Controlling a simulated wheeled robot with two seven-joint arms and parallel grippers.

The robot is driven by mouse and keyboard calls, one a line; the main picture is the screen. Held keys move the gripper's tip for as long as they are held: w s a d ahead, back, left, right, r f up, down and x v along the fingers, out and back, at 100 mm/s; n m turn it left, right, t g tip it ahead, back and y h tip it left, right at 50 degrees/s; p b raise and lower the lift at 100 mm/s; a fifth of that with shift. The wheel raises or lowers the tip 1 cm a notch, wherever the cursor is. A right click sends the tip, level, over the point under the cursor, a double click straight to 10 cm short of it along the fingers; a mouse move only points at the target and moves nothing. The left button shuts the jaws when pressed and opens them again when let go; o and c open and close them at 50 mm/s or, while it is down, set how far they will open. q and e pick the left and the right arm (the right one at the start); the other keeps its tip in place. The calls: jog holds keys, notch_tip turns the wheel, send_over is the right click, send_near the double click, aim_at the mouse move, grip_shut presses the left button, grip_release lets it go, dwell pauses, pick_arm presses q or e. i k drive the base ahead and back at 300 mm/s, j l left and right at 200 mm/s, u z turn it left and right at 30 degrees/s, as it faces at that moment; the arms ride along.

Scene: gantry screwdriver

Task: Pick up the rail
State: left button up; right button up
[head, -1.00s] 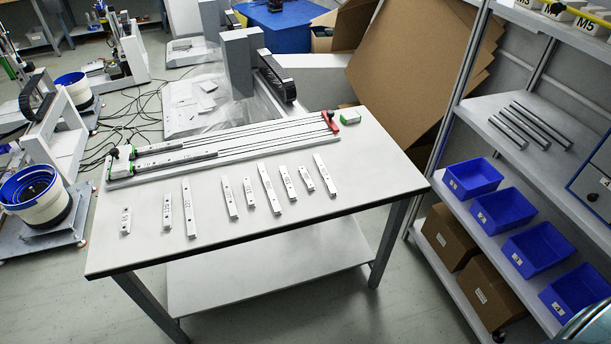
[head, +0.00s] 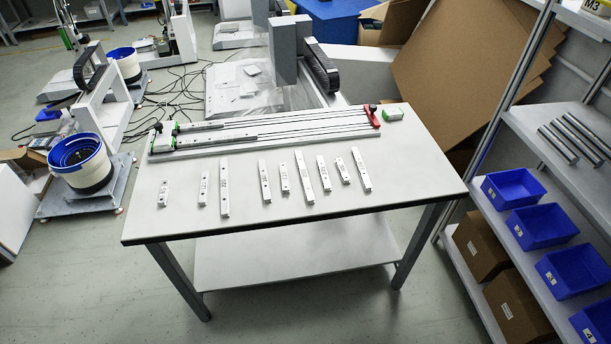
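Several short, light metal rails with dark markings lie apart in a row on the white table (head: 400,190). From left to right they include a short rail (head: 163,193), another short one (head: 203,189), a long rail (head: 224,191), and a rail (head: 264,182) near the middle. Further right are a small rail (head: 284,178), a long rail (head: 304,177), and a rail (head: 361,169) at the right end. I cannot tell which one the task means. Neither of my grippers is in the head view.
A long rail fixture (head: 270,134) with a red clamp (head: 371,116) lies along the table's back edge. A shelf with blue bins (head: 541,226) and metal rods (head: 575,138) stands at right. Floor in front of the table is clear. White machines stand at left.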

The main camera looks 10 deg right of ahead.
aim_at(308, 193)
jog(key=i+j+z, duration=0.2)
jog(key=j, duration=0.4)
jog(key=i+j+z, duration=0.1)
jog(key=j+z, duration=0.15)
jog(key=j, duration=0.35)
jog(key=i+j+z, duration=0.2)
jog(key=j, duration=0.45)
jog(key=k, duration=0.1)
